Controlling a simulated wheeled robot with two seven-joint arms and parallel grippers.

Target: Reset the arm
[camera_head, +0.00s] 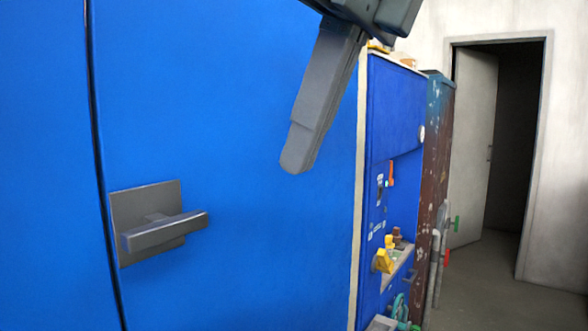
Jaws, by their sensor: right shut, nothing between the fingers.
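My right gripper (297,160) hangs down from the top of the view, grey and slightly tilted, with its tip toward the lower left. Its fingers are closed together with nothing held. It appears in front of a large blue cabinet door (230,90), above and to the right of the door handle; whether it touches the door I cannot tell. The grey lever handle (165,230) on its square plate sticks out toward the right, apart from the gripper. My left gripper is not in view.
Right of the door is a blue control panel (395,110) with yellow knobs (383,261) on a small ledge. Beyond it stand a worn brown cabinet (432,150) and grey pipes. A doorway with a partly open grey door (475,140) is at the far right, with clear floor (490,290) before it.

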